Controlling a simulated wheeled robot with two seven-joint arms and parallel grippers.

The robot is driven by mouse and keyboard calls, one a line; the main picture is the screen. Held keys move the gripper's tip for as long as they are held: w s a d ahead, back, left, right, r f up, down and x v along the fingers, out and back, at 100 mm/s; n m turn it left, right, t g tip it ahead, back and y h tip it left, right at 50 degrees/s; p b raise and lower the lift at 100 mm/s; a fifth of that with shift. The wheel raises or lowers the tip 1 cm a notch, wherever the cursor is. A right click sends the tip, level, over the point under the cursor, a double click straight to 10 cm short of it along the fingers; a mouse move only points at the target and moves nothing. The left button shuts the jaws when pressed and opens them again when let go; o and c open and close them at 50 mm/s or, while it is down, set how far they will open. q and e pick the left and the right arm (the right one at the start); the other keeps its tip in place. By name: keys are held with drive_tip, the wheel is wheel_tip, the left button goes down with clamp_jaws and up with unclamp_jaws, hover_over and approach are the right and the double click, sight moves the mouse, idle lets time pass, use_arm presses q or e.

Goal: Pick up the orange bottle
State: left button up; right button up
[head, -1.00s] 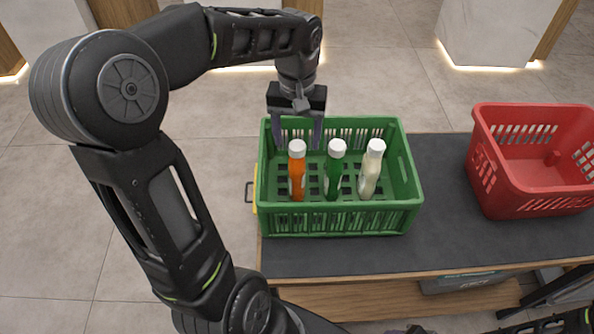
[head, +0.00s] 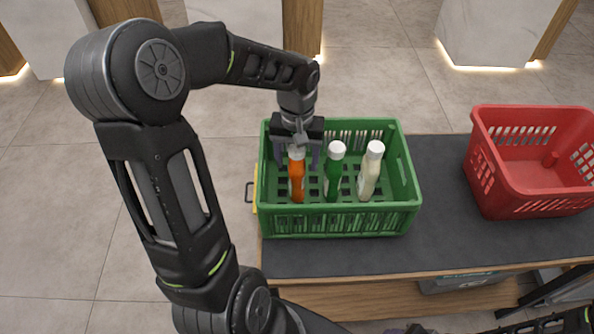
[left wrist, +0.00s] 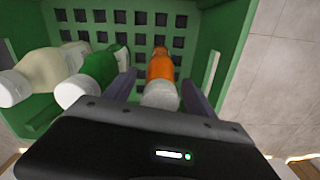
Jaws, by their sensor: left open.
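The orange bottle (head: 297,183) with a white cap stands upright at the left in the green crate (head: 330,222). My left gripper (head: 297,158) is open above the crate, with its fingers pointing down on either side of the bottle's cap. In the left wrist view the orange bottle (left wrist: 161,70) lies between the two spread fingers (left wrist: 158,88), with its cap close to the gripper body. I cannot tell whether a finger touches it. My right gripper is not clearly seen.
A green bottle (head: 333,178) and a cream bottle (head: 369,176) stand to the right in the same crate. A red basket (head: 530,165) is on the right of the dark counter (head: 440,215). Counter between crate and basket is clear.

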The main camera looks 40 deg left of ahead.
idle(0.6)
use_arm(q)
clamp_jaws()
idle(0.5)
idle(0.3)
